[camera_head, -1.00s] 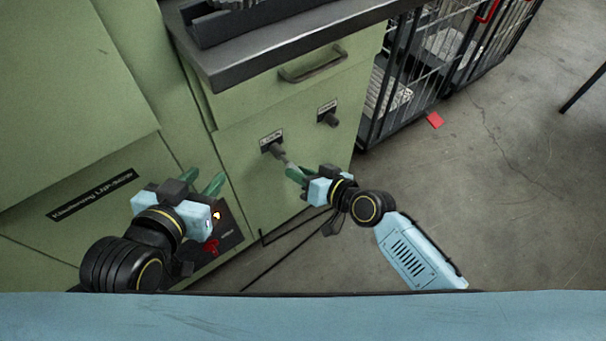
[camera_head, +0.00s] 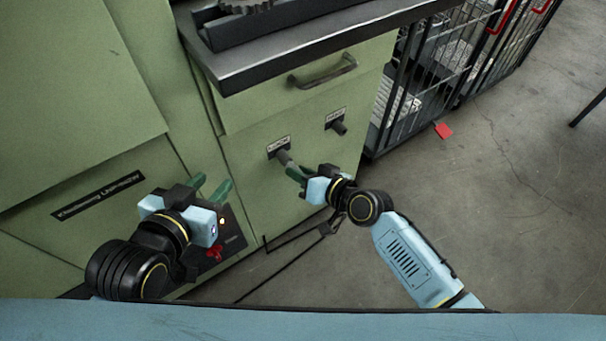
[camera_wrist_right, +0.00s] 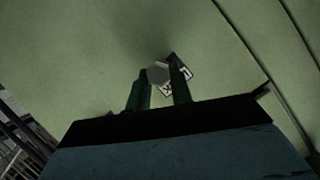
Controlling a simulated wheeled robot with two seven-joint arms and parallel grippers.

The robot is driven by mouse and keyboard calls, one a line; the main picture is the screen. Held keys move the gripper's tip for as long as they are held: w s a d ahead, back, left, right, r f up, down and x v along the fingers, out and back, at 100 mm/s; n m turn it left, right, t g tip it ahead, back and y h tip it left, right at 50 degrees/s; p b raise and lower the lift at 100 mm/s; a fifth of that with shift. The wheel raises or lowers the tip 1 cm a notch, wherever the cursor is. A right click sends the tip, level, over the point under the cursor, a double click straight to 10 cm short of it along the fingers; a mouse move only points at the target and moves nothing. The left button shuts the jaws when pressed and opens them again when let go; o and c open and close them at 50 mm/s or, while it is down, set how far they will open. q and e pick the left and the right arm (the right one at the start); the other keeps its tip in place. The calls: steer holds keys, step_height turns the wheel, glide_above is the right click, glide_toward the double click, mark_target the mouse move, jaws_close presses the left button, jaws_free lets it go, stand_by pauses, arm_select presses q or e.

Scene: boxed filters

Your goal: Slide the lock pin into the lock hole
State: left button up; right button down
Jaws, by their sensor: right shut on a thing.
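The grey lock pin (camera_head: 284,157) is at the left label (camera_head: 278,146) on the green cabinet front. My right gripper (camera_head: 297,172) is shut on its near end, with green fingers either side. In the right wrist view the pin's grey end (camera_wrist_right: 158,73) shows between the fingers (camera_wrist_right: 158,92), with part of the label behind. The lock hole is hidden behind the pin; how deep the pin sits I cannot tell. My left gripper (camera_head: 210,187) is open and empty, in front of the lower left cabinet.
A dark knob (camera_head: 338,127) sits under the second label at right. A drawer handle (camera_head: 323,70) and dark worktop edge (camera_head: 300,75) are above. Wire cages (camera_head: 425,80) stand at the right. The floor (camera_head: 510,210) at right is mostly clear, with a red tag (camera_head: 443,131).

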steer(key=shift+w+a, duration=0.15)
steer(key=shift+w, duration=0.1)
steer(key=c, duration=1.2)
jaws_free()
steer(key=shift+o, duration=0.2)
steer(key=p+v, duration=0.4)
steer(key=v, duration=0.9)
steer(key=shift+s, duration=0.2)
